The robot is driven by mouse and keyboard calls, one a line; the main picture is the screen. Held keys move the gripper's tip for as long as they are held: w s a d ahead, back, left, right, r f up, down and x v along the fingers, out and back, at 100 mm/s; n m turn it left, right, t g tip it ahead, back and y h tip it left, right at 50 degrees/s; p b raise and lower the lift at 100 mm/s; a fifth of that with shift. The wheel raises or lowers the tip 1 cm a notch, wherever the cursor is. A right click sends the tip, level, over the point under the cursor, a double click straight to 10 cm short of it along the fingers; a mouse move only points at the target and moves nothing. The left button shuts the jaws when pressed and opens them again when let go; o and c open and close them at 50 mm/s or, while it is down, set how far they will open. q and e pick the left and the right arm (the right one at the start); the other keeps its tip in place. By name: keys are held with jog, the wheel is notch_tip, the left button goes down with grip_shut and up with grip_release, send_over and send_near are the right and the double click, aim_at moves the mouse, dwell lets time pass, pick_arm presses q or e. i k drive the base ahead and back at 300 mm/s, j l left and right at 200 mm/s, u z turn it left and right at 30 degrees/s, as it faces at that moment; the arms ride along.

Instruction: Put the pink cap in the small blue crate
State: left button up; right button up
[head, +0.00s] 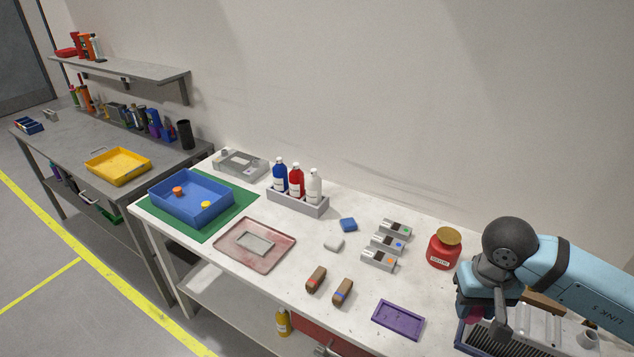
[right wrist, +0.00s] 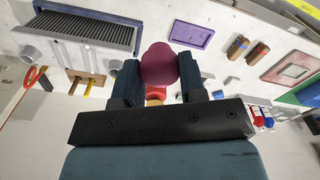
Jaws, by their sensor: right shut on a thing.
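The pink cap (right wrist: 160,66) is dark pink and sits between the fingers of my right gripper (right wrist: 158,82) in the right wrist view. The gripper is shut on it. In the head view my right gripper (head: 478,316) is at the lower right, and only a little of the cap (head: 475,313) shows below it. A blue crate (head: 163,205) stands on a green mat at the left end of the white table, far from the gripper. An orange cap (head: 178,190) and a yellow cap (head: 206,204) lie in it. My left gripper is not in view.
Near my right gripper are a ridged grey jig (head: 500,335), a red jar (head: 444,250) and a purple tray (head: 398,320). Two brown blocks (head: 316,279), a pinkish tray (head: 270,262) and a bottle rack (head: 300,204) lie between it and the crate.

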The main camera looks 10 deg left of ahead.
aim_at(193, 202)
jog(key=i+j, duration=0.15)
jog(key=j, duration=0.25)
jog(key=i+j, duration=0.1)
jog(key=j, duration=0.3)
jog(key=i+j+u, duration=0.1)
jog(key=j, duration=0.3)
jog(key=i+j, duration=0.2)
jog(key=j, duration=0.2)
jog(key=i+j, duration=0.1)
jog(key=j, duration=0.3)
jog(key=i+j+u, duration=0.1)
jog(key=j, duration=0.25)
jog(key=i+j, duration=0.2)
jog(key=j, duration=0.2)
jog(key=i+j, duration=0.3)
jog(key=i+j+u, duration=0.1)
jog(key=i+j, duration=0.25)
jog(key=j, duration=0.2)
jog(key=i+l, duration=0.15)
jog(key=i+l+u, duration=0.1)
jog(key=i, duration=0.3)
